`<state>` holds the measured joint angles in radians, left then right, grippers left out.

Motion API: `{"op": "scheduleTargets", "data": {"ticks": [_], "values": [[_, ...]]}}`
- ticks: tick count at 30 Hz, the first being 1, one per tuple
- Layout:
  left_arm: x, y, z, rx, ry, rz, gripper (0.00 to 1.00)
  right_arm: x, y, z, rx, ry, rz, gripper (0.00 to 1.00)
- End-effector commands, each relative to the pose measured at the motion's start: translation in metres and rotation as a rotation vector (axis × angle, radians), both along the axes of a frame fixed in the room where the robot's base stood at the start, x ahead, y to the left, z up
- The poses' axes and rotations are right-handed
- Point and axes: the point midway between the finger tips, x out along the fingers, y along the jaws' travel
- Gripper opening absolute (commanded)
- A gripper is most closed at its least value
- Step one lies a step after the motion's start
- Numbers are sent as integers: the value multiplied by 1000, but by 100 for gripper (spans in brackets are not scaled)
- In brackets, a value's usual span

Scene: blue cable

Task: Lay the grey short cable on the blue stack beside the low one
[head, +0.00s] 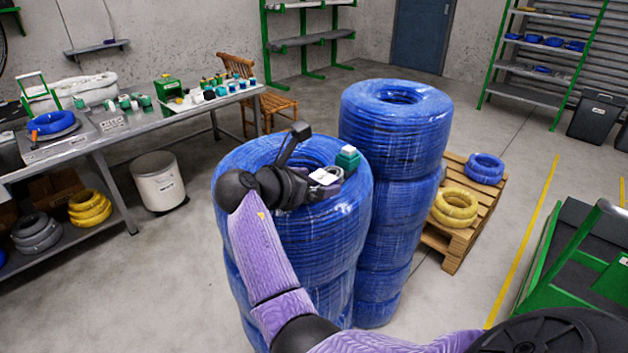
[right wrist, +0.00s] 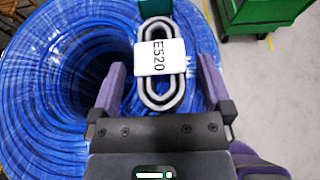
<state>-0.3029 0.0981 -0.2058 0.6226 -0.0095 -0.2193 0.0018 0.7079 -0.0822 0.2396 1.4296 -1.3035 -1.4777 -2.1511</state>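The grey short cable (right wrist: 146,90) is a small oblong coil with a white "E520" label, lying on top of the low blue stack (head: 300,245). In the head view its label (head: 323,177) shows beside my gripper. My right gripper (right wrist: 162,75) is open just above the low stack's top, its fingers apart on either side of the cable with gaps between. In the head view, the right gripper (head: 314,186) partly hides the cable. The taller blue stack (head: 390,140) stands just behind and right of the low one, its top empty. My left gripper is not in view.
A green item with a white top (head: 348,157) sits beside the cable on the low stack. A workbench (head: 150,127) is at left, a green-framed cart (head: 570,270) at right.

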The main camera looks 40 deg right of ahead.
Motion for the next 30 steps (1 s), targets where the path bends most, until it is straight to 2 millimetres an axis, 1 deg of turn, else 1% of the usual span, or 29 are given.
{"op": "scheduleTargets", "data": {"ticks": [5,8,12,15,18,22,30], "values": [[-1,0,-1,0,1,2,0,0,2,3,0,-1,1,100],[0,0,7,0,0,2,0,-1,21,13,2,-1,3,100],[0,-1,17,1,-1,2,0,-4,59,30,2,-3,4,100],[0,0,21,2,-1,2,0,-7,83,39,2,-2,2,100],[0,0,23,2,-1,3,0,-8,100,45,1,-1,1,100],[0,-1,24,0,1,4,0,-9,110,49,0,-1,0,100],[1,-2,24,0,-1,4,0,-10,111,48,0,-1,-1,100]]}}
